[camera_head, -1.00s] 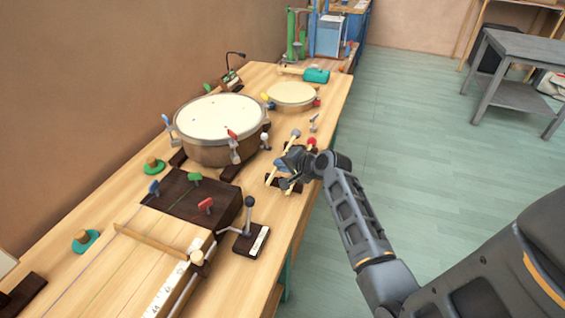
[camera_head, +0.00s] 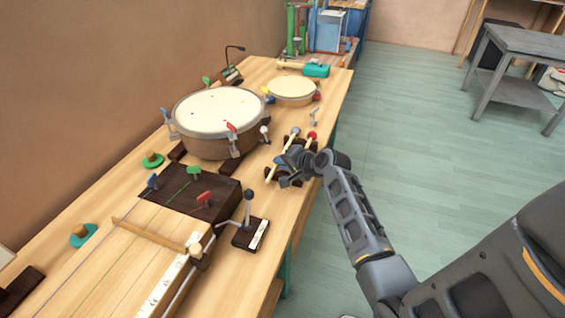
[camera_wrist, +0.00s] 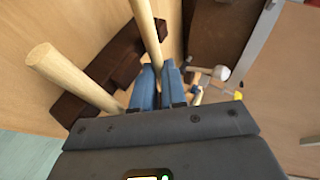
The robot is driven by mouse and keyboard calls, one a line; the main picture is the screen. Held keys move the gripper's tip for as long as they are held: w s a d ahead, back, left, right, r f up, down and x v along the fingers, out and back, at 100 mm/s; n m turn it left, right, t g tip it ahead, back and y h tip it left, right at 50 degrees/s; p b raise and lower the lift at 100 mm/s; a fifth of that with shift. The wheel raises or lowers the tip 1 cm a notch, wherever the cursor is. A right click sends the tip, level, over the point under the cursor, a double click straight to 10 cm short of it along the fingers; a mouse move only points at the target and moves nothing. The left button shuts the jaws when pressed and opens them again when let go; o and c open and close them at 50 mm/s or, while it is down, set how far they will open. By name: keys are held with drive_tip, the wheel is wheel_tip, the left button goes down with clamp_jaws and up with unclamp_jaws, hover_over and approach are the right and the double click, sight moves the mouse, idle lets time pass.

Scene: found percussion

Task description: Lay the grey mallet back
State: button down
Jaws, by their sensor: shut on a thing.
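The grey mallet has a pale wooden stick and a grey head (camera_head: 295,131), seen in the head view at the bench's right edge. My gripper (camera_head: 284,163) is shut on its stick, which also shows between my blue fingers (camera_wrist: 158,78) in the wrist view (camera_wrist: 147,28). A second mallet with a red head (camera_head: 311,136) lies beside it, to the right; its bare stick (camera_wrist: 75,78) shows in the wrist view. A dark wooden rack (camera_wrist: 113,62) is under the sticks. I cannot tell whether the grey mallet touches it.
A large drum (camera_head: 218,140) stands left of my gripper, and a smaller drum (camera_head: 292,89) behind. A dark block with a grey-balled lever (camera_head: 247,218) stands nearer. A stringed board (camera_head: 135,262) fills the front of the bench. Open floor is to the right.

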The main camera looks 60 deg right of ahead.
drive_tip(key=shift+s+a+f, duration=0.1)
drive_tip(key=shift+f, duration=0.2)
drive_tip(key=c, duration=1.1)
unclamp_jaws()
drive_tip(key=shift+f, duration=0.15)
drive_tip(key=shift+a+f, duration=0.1)
drive_tip(key=shift+s, duration=0.1)
drive_tip(key=v, duration=0.6)
drive_tip(key=shift+r, duration=0.5)
drive_tip(key=shift+s+r, duration=0.4)
drive_tip(key=shift+r, duration=0.15)
drive_tip(key=shift+s, duration=0.15)
